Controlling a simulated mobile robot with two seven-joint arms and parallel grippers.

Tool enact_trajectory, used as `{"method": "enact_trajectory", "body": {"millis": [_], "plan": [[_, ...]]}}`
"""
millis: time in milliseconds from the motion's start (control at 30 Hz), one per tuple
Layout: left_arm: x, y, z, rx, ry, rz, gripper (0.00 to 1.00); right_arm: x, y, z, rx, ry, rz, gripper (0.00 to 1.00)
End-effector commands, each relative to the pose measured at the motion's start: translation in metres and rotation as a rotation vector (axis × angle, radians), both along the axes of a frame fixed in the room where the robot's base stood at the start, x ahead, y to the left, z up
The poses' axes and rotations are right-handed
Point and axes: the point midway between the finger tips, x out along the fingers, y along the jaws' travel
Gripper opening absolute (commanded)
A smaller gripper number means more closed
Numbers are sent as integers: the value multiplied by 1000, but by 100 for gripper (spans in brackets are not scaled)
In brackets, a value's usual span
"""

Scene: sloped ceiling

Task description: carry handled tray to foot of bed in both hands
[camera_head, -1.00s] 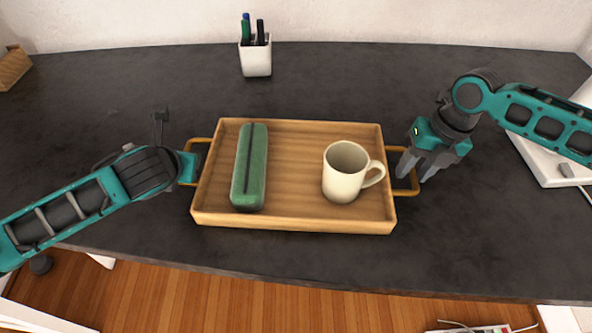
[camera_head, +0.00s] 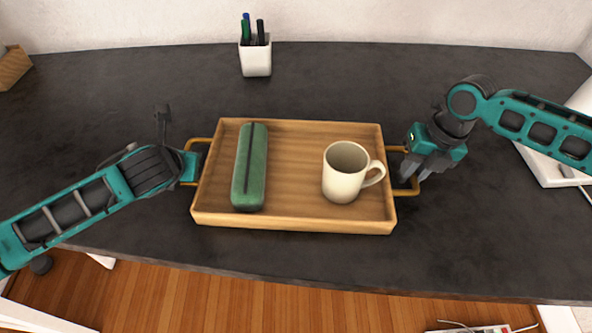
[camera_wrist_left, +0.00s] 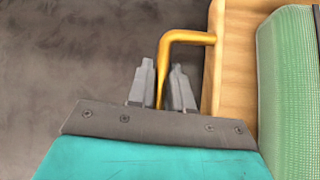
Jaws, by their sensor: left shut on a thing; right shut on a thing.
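The wooden handled tray (camera_head: 300,222) rests on the dark desk in the head view. A green case (camera_head: 249,168) lies in its left part and a cream mug (camera_head: 343,173) stands in its right part. My right gripper (camera_head: 411,176) is shut on the tray's right brass handle (camera_head: 417,187). My left gripper is at the left brass handle (camera_head: 199,141), its fingers mostly hidden by its own wrist there. In the left wrist view the left gripper (camera_wrist_left: 168,90) has its fingers on either side of the handle (camera_wrist_left: 185,37), beside the tray wall (camera_wrist_left: 216,60).
A white pen cup (camera_head: 256,59) stands behind the tray near the wall. A wooden box (camera_head: 13,68) is at the far left, and a white object (camera_head: 545,165) lies at the right. Wooden floor shows in front.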

Motion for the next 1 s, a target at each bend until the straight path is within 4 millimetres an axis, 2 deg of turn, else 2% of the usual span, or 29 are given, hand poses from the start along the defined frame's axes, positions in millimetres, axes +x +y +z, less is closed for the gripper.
{"method": "enact_trajectory", "body": {"millis": [667,1000], "plan": [[1,0,4,0,-4,-1,0,1,0,5,1,-4,-2,0],[1,0,27,1,-4,0,0,1,0,27,1,-4,-2,0]]}}
